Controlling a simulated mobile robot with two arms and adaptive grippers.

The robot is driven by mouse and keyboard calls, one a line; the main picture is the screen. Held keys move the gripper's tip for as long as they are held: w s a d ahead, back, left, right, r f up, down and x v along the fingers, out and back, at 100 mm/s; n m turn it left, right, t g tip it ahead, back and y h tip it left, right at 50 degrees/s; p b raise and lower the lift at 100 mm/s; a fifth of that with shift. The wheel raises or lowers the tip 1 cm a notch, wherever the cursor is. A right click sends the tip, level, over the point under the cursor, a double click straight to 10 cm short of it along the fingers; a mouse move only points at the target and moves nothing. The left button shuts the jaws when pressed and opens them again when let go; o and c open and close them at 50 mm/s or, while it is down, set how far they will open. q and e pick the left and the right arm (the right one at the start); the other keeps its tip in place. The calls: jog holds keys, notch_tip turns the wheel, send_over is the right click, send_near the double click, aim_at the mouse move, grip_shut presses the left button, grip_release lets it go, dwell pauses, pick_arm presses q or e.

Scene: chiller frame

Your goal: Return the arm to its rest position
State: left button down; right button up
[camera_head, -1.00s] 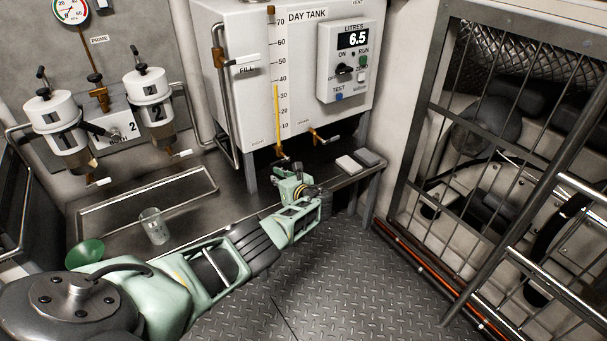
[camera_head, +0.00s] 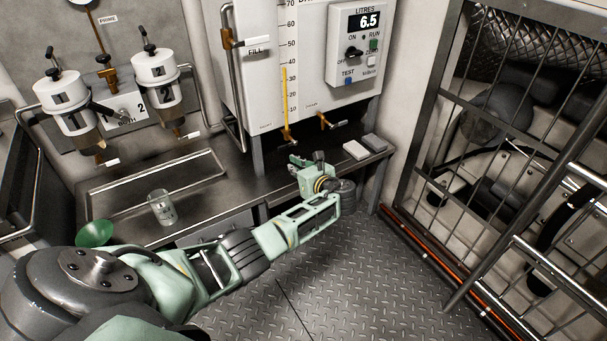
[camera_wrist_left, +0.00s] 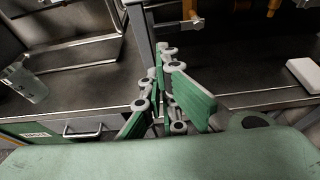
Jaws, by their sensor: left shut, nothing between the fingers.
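My left arm reaches in from the lower left of the head view, pale green with dark joints, and stretches toward the bench below the day tank. My left gripper (camera_head: 299,163) is at its far end, over the bench's front edge, short of the tank's outlet taps. In the left wrist view the green and grey fingers of the left gripper (camera_wrist_left: 160,62) are shut together with nothing between them. The bench's front edge lies under and behind them. My right gripper does not show in either view.
The day tank (camera_head: 300,75) stands at the back. Two small blocks (camera_head: 356,150) lie on the right bench end. A barred guard (camera_head: 480,140) is right; the floor is open.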

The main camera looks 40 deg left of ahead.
pick_arm(q)
jog(key=v, duration=0.5)
jog(key=shift+f, duration=0.15)
jog(key=shift+d, duration=0.1)
